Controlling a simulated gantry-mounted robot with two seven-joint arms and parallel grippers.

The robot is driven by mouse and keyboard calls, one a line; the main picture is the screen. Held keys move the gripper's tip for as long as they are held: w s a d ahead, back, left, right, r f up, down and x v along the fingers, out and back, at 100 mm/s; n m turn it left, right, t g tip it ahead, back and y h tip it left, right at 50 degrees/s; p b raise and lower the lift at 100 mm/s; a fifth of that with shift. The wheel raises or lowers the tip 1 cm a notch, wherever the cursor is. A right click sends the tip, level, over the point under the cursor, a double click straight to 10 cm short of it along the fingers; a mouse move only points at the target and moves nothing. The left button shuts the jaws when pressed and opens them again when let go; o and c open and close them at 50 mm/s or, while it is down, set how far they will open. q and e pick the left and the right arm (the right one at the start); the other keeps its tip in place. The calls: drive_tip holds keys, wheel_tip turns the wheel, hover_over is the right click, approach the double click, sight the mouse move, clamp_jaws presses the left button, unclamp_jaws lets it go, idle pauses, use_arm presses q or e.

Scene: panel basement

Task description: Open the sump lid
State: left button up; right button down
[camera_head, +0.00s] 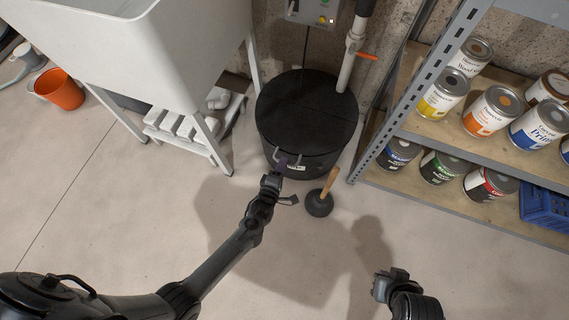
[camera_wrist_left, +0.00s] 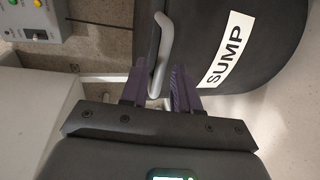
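The sump is a round black drum against the back wall. Its flat black lid (camera_head: 306,108) lies level on top, closed. A light grey handle (camera_head: 276,154) and a small white label are at its front edge. In the left wrist view the handle (camera_wrist_left: 165,40) runs down between the purple fingers of my left gripper (camera_wrist_left: 160,85), beside the white SUMP label (camera_wrist_left: 224,56). The fingers stand apart with a gap visible; contact with the handle is unclear. In the head view my left gripper (camera_head: 288,163) is at the handle. My right gripper (camera_head: 385,283) is low right, away from the sump.
A plunger (camera_head: 320,202) stands on the floor just right of the sump's front. A white sink (camera_head: 150,60) is at left, a shelf with paint cans (camera_head: 493,111) at right. A pipe with an orange valve handle (camera_head: 366,56) rises behind. The front floor is clear.

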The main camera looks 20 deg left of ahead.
use_arm(q)
drive_tip(key=shift+a+b+x, duration=0.2)
drive_tip(key=shift+b+x, duration=0.3)
drive_tip(key=shift+x, duration=0.65)
drive_tip(key=shift+d, duration=0.15)
clamp_jaws()
